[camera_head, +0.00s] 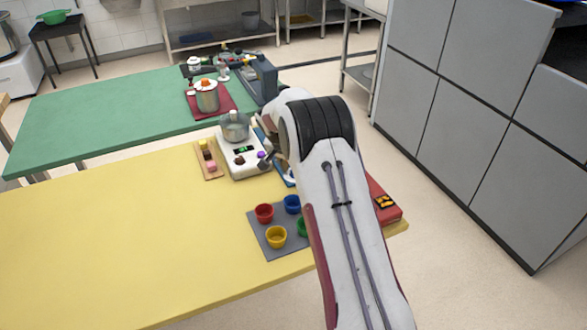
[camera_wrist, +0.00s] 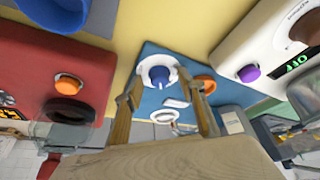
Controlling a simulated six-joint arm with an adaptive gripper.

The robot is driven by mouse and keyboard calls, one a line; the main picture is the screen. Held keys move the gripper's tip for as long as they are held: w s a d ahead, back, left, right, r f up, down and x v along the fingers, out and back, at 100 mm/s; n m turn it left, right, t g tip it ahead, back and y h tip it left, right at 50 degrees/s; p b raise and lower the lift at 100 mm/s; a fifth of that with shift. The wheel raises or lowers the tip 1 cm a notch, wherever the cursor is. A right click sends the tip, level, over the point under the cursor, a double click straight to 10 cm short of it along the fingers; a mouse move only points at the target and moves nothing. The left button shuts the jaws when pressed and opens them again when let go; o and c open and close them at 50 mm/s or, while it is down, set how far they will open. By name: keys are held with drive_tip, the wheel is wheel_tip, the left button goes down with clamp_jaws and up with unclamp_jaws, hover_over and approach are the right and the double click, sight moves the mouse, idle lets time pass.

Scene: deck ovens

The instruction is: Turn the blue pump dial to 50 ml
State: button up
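The blue pump dial (camera_wrist: 159,75) sits on a white ring on the face of a blue unit (camera_wrist: 150,60) in the wrist view. My gripper (camera_wrist: 161,86) is open, with its two brown fingers apart and pointing at that face. The dial appears between the fingertips, and neither finger clearly touches it. The gap in depth is hard to judge, and I cannot read the dial's scale or setting. In the head view the blue unit (camera_head: 284,174) shows only as a sliver beside my arm, which hides the gripper and the dial.
A red unit (camera_wrist: 50,60) with an orange knob stands left of the blue one, and a white hotplate (camera_wrist: 285,35) with a purple knob and an OFF display stands right. A grey mat (camera_head: 262,236) holds coloured cups. The yellow table (camera_head: 110,250) is clear at left.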

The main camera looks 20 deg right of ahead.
drive_tip(key=shift+r, duration=0.2)
drive_tip(key=v, duration=1.1)
drive_tip(key=shift+a+r, duration=0.15)
drive_tip(key=shift+r, duration=0.2)
drive_tip(key=shift+s+n, duration=0.15)
drive_tip(key=shift+n, duration=0.25)
drive_tip(key=s+a+f+n+g+y, duration=0.1)
drive_tip(key=s+a+f+n, duration=0.15)
drive_tip(key=s, duration=0.35)
drive_tip(key=s+a+r+n+t+y, duration=0.1)
drive_tip(key=s+r, duration=0.4)
drive_tip(key=s, duration=0.7)
drive_tip(key=s+a+r+n+t, duration=0.1)
drive_tip(key=s+a+r+n, duration=0.3)
drive_tip(key=s, duration=0.9)
drive_tip(key=s+a+r+n+t+y, duration=0.1)
drive_tip(key=s+a+r, duration=0.5)
drive_tip(key=s, duration=0.6)
drive_tip(key=shift+s+a+r+n+t+y, duration=0.15)
drive_tip(key=shift+s+r+n+t+y, duration=0.2)
drive_tip(key=shift+r+n, duration=0.3)
